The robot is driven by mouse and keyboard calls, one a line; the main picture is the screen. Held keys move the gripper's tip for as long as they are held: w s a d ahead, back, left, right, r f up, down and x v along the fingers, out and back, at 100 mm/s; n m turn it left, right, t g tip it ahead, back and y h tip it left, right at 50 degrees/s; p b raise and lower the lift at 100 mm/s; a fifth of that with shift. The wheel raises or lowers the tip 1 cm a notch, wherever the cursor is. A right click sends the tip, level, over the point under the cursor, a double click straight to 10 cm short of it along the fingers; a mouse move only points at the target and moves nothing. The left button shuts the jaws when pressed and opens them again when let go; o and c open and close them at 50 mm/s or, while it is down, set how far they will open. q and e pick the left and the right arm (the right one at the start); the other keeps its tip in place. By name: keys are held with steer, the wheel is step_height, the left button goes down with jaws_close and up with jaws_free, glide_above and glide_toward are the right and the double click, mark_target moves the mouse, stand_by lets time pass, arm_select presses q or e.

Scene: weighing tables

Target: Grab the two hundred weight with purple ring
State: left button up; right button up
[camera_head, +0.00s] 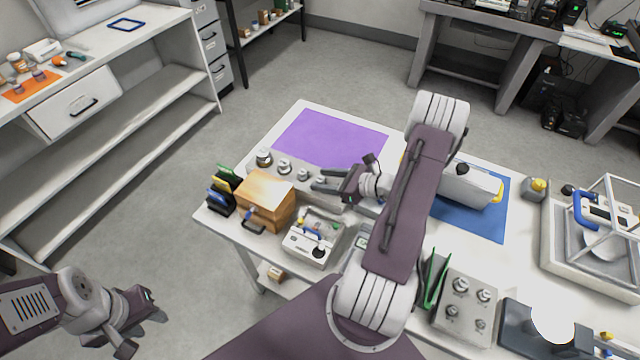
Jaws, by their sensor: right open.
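My left gripper (148,309) hangs at the lower left, away from the table, holding nothing visible.
A wooden box (267,201) and a white tray box (313,239) stand in front of the row. The purple mat (330,136) is bare. Several other weights sit on a holder (462,312) at the lower right. My right arm covers the table's middle, partly hiding the blue mat (485,215).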

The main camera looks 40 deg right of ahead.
steer(key=shift+s, duration=0.1)
jaws_close()
steer(key=shift+r, duration=0.15)
steer(key=r, duration=0.4)
steer(key=shift+w+d+r, duration=0.2)
steer(key=shift+w+d, duration=0.05)
steer(key=shift+w, duration=0.15)
steer(key=w+d+r, duration=0.6)
steer(key=w, duration=0.2)
steer(key=shift+w+d+r, duration=0.25)
steer(key=shift+w+d, duration=0.05)
steer(key=shift+w, duration=0.05)
